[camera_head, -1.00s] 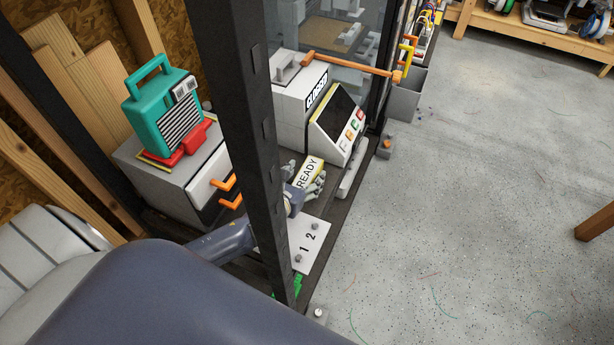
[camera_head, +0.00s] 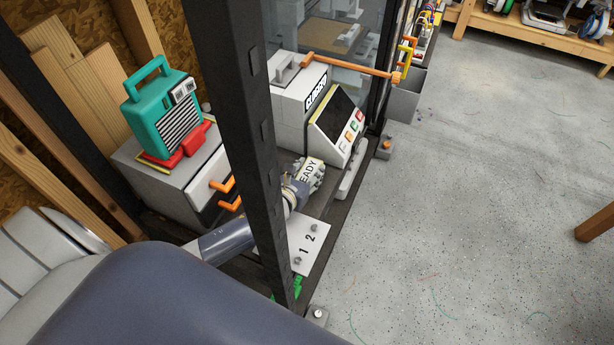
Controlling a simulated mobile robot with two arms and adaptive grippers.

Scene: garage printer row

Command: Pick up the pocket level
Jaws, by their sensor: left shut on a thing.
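My left gripper (camera_head: 315,178) is beyond the dark upright post, low by the front of the white machine. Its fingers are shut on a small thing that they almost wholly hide. I take it to be the pocket level, but its shape cannot be made out. The READY label (camera_head: 312,170) shows right at the fingers and is partly covered by them. My right gripper is not in view.
The dark post (camera_head: 245,130) stands close in front of my left arm. A white machine with a sloped panel (camera_head: 338,120) is behind the gripper. A plate marked 1 and 2 (camera_head: 312,250) lies nearer. A teal radio-like box (camera_head: 165,115) sits left. The floor (camera_head: 460,200) is clear at right.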

